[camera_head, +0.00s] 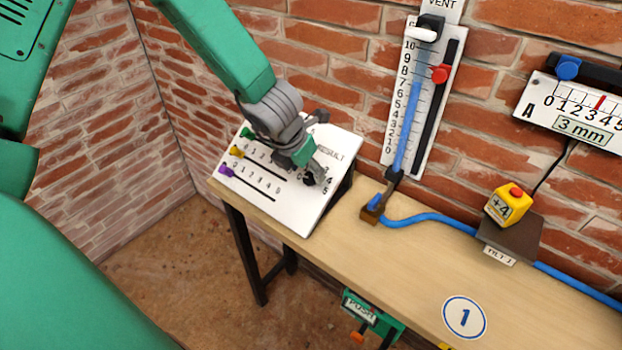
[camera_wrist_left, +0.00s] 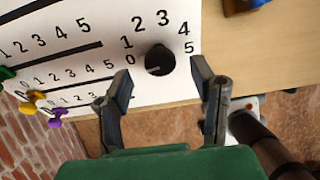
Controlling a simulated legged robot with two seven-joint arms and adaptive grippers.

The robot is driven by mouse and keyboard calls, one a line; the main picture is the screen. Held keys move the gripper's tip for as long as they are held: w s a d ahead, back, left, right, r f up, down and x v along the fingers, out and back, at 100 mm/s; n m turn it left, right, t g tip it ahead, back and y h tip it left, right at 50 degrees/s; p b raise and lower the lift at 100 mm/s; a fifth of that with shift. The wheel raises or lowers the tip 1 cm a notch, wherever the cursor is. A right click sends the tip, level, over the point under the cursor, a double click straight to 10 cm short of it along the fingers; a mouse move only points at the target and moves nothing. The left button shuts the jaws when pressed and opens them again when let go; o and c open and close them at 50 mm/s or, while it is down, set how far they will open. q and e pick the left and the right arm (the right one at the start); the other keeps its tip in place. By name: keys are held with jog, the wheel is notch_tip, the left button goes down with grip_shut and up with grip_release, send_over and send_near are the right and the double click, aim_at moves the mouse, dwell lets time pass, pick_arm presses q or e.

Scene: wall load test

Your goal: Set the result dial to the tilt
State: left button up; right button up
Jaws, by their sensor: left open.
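The result dial is a dark round knob (camera_wrist_left: 160,60) with numbers 0 to 5 around it on a white sloping panel (camera_head: 305,222). A pale mark on the knob points roughly toward 0 in the left wrist view. My left gripper (camera_head: 314,176) is at the dial and covers most of it in the head view. In the left wrist view its fingers (camera_wrist_left: 162,82) are open, one on each side of the knob; contact cannot be told. A wall gauge marked A (camera_head: 530,100) has a red pointer near 3 and a plate (camera_head: 585,131) reading "3 mm". My right gripper is out of view.
Green, yellow (camera_head: 237,152) and purple (camera_head: 227,170) sliders sit at the panel's left. A vertical scale with blue liquid (camera_head: 410,120) and a red slider (camera_head: 441,73) is on the wall. A blue hose crosses the bench.

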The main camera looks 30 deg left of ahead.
aim_at(309, 177)
pick_arm(q)
jog(key=x, duration=0.3)
jog(key=shift+a+f, duration=0.1)
jog(key=shift+a, duration=0.15)
jog(key=shift+d, duration=0.1)
jog(key=shift+d, duration=0.2)
jog(key=c, duration=1.2)
jog(key=shift+o, duration=0.2)
jog(key=shift+a, duration=0.1)
